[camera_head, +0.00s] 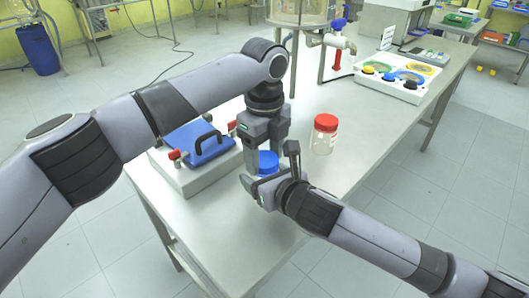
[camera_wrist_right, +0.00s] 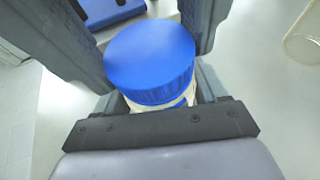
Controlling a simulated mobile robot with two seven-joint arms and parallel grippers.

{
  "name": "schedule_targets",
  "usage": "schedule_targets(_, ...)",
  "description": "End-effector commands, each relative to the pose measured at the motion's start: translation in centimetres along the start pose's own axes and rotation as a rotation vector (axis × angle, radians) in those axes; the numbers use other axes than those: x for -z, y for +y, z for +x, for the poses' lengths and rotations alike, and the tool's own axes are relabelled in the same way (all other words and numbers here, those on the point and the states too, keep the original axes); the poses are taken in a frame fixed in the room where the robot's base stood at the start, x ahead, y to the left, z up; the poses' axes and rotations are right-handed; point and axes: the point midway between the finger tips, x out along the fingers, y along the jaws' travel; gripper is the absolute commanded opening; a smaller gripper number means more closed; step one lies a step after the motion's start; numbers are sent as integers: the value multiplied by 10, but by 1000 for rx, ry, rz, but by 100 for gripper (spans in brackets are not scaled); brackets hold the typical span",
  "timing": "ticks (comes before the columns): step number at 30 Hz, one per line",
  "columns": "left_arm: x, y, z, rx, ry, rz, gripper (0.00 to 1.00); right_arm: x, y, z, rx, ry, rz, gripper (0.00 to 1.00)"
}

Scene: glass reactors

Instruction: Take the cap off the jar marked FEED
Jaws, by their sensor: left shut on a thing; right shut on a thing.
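A jar with a blue cap (camera_head: 268,162) stands at the near part of the bench, mostly hidden by my grippers. Its cap (camera_wrist_right: 150,60) fills the middle of the right wrist view and looks seated on the pale jar neck (camera_wrist_right: 178,104). My left gripper (camera_head: 265,150) comes down from above, its fingers shut on the two sides of the cap. My right gripper (camera_head: 272,178) comes in low from the right and is shut on the jar body below the cap. A second jar with a red cap (camera_head: 325,123) stands upright to the right. I cannot read the word FEED on either jar.
A pale box with a blue lid and black handle (camera_head: 197,143) is close on the left. A glass reactor stand with a valve (camera_head: 330,40) and a tray of coloured dishes (camera_head: 397,78) are further back. Bare bench (camera_head: 345,160) lies right of the jars.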

Motion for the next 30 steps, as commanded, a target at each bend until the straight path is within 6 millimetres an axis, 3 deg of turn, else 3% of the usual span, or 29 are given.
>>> schedule_targets(10,0,0,0,1,0,-274,24,0,1,0,-2,-1,-1,0)
schedule_targets(20,-1,0,0,2,-1,-298,24,0,1,0,-3,-1,-1,0)
schedule_targets(21,-1,0,0,2,-1,-297,74,0,1,0,-3,-1,-1,0)
schedule_targets(22,-1,0,0,2,-1,-297,84,0,1,0,-3,-1,-1,0)
schedule_targets(30,0,0,-1,1,0,-295,86,0,0,0,-1,-1,0,0)
